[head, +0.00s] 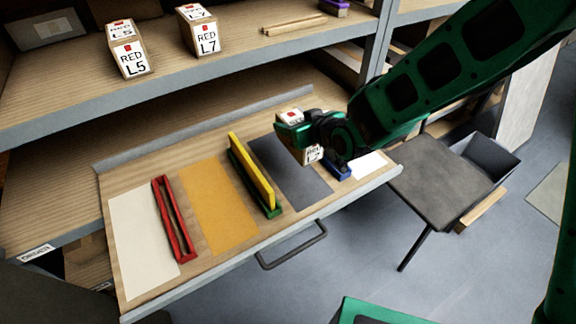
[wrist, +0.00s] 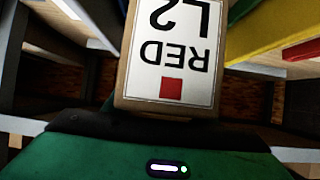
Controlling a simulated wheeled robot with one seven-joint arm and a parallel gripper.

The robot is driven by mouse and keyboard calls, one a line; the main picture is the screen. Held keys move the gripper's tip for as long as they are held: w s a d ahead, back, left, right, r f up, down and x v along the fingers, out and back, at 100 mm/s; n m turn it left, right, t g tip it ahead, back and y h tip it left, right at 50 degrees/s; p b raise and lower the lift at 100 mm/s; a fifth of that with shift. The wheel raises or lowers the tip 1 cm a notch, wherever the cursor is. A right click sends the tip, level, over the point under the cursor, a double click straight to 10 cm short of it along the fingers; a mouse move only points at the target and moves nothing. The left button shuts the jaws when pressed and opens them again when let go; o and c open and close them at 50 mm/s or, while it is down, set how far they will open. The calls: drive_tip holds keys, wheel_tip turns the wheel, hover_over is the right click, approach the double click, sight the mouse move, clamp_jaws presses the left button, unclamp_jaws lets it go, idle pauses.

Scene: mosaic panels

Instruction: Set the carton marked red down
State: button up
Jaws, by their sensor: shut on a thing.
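A brown carton (head: 312,154) with a white label is in my gripper (head: 298,128), over the dark grey mat on the pulled-out drawer board. In the wrist view the carton (wrist: 121,90) fills the upper middle, and its label reads RED L2 upside down with a red square. My gripper is shut on it. The head view does not show clearly whether its underside touches the mat. Two more cartons, RED L5 (head: 128,58) and RED L7 (head: 205,40), stand on the shelf above.
The board (head: 140,186) holds a white mat (head: 140,240), a red holder (head: 172,220), an orange mat (head: 220,205), a green holder with a yellow bar (head: 250,168), the dark grey mat (head: 310,186) and a blue holder (head: 338,171). A stool (head: 440,175) and bin (head: 490,155) stand right.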

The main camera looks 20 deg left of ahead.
sight(309, 161)
drive_tip(key=shift+s+a+f, duration=0.1)
drive_tip(key=shift+s+a, duration=0.35)
drive_tip(key=shift+s, duration=0.05)
drive_tip(key=shift+s+a+f, duration=0.1)
drive_tip(key=shift+s+f, duration=0.1)
drive_tip(key=shift+f, duration=4.75)
drive_tip(key=o, duration=1.7)
drive_tip(key=shift+f, duration=0.15)
drive_tip(key=shift+o, duration=0.2)
drive_tip(key=v, duration=1.2)
drive_tip(key=shift+w+d, duration=0.1)
drive_tip(key=shift+d, duration=0.15)
